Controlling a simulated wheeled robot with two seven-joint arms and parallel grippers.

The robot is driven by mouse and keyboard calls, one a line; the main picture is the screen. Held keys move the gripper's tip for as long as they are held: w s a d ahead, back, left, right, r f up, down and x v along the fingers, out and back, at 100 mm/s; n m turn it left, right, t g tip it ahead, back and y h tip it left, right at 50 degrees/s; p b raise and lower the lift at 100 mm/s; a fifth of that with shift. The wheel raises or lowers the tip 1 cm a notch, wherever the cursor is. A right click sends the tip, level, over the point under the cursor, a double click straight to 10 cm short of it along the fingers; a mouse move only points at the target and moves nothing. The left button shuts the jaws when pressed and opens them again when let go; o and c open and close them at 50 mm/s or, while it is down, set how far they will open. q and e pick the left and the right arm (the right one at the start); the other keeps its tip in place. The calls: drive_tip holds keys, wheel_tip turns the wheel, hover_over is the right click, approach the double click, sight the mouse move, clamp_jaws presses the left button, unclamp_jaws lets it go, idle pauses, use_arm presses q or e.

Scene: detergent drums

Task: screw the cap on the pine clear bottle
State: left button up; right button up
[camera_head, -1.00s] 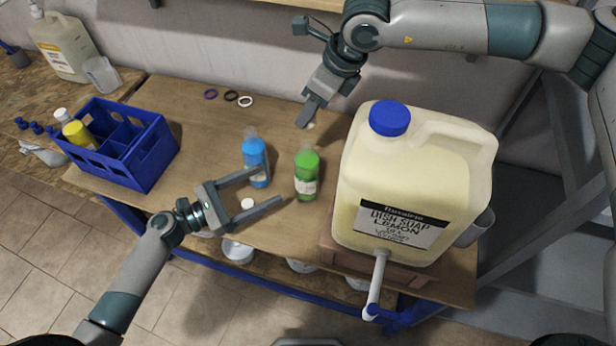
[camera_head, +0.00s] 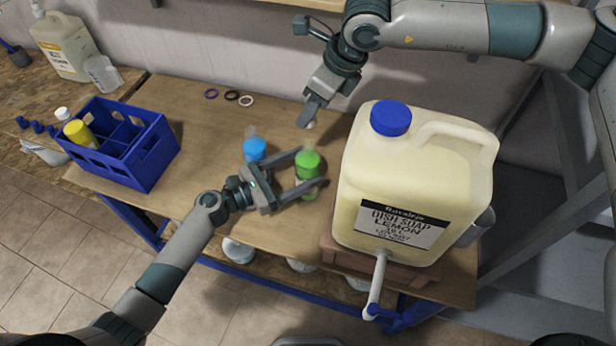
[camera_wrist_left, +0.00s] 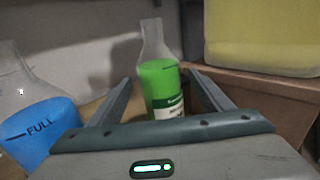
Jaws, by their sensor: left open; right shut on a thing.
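The green bottle (camera_head: 307,161), with a clear neck and a white label, stands upright on the table; I take it for the pine clear one, though its label is not readable. My left gripper (camera_head: 312,168) is open with a finger on either side of it. In the left wrist view the green bottle (camera_wrist_left: 161,85) shows between the two spread fingers, and contact cannot be told. My right gripper (camera_head: 307,122) is above the back of the table, shut on a small pale thing (camera_head: 311,126) that looks like a cap, mostly hidden by the fingers.
A blue bottle (camera_head: 255,149) stands just left of my left gripper. The large dish soap drum (camera_head: 410,180) stands close on the right on a wooden stand. A blue crate (camera_head: 145,160) is at the left. Several rings (camera_head: 231,96) lie at the back.

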use_arm(q)
drive_tip(key=c, duration=1.6)
use_arm(e)
hover_over(304, 143)
drive_tip(key=d, duration=0.1)
drive_tip(key=shift+s+d+f, duration=0.1)
drive_tip(key=shift+s+f, duration=0.1)
drive_tip(key=shift+f, duration=1.05)
drive_tip(key=shift+s+d+f, duration=0.1)
drive_tip(key=shift+s+f, duration=0.05)
drive_tip(key=shift+f, duration=1.05)
drive_tip(key=shift+f, duration=0.9)
drive_tip(key=shift+a+f, duration=0.1)
drive_tip(key=shift+f, duration=0.45)
use_arm(q)
clamp_jaws()
use_arm(e)
drive_tip(key=o, duration=1)
